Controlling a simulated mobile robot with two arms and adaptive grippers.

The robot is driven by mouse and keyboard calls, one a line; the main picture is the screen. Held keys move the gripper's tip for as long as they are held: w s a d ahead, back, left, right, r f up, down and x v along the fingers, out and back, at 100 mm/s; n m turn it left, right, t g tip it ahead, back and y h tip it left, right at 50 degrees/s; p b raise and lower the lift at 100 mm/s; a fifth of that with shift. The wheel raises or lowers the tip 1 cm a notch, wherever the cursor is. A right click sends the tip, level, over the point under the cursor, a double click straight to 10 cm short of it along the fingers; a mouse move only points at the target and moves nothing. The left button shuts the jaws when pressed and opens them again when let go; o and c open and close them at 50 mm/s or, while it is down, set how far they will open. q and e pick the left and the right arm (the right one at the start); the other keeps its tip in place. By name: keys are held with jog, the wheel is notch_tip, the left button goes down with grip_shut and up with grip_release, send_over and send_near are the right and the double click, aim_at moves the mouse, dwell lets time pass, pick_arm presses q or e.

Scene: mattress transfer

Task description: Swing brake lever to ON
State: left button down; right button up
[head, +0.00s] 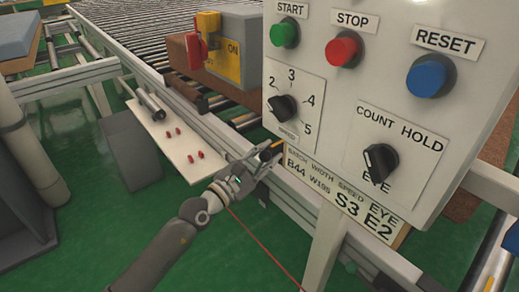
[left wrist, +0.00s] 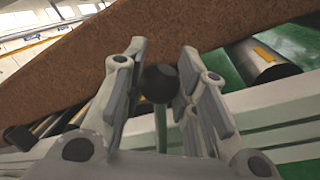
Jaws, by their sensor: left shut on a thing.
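My left gripper (head: 262,161) reaches in from the lower left in the head view, at the conveyor's near rail below the control panel. In the left wrist view its two fingers stand on either side of a black ball knob (left wrist: 160,83) on a thin green stem, and they are shut on it. In the head view the knob is mostly hidden by the fingers. I cannot read an ON mark beside this lever. A red handle (head: 194,49) sits on a yellow plate (head: 224,58) marked ON, further back. My right gripper is not in view.
The control panel (head: 340,105) with buttons and dials hangs close to the right of my left gripper. A white shelf (head: 170,143) with small red pieces is to the left. In the left wrist view a brown slab (left wrist: 215,24) lies just beyond the fingers, near rollers (left wrist: 250,62).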

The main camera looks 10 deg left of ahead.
pick_arm(q)
jog(key=shift+s+d, duration=0.15)
jog(key=shift+d, duration=0.05)
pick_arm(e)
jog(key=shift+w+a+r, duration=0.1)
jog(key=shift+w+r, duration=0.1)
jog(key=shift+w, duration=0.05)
pick_arm(q)
jog(key=shift+f, duration=0.15)
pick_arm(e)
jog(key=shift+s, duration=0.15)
pick_arm(q)
jog(key=c, duration=1.4)
grip_release()
jog(key=o, duration=0.3)
jog(key=shift+s+d, duration=0.1)
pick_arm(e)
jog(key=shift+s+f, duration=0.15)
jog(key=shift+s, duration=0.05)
pick_arm(q)
jog(key=v, duration=1.2)
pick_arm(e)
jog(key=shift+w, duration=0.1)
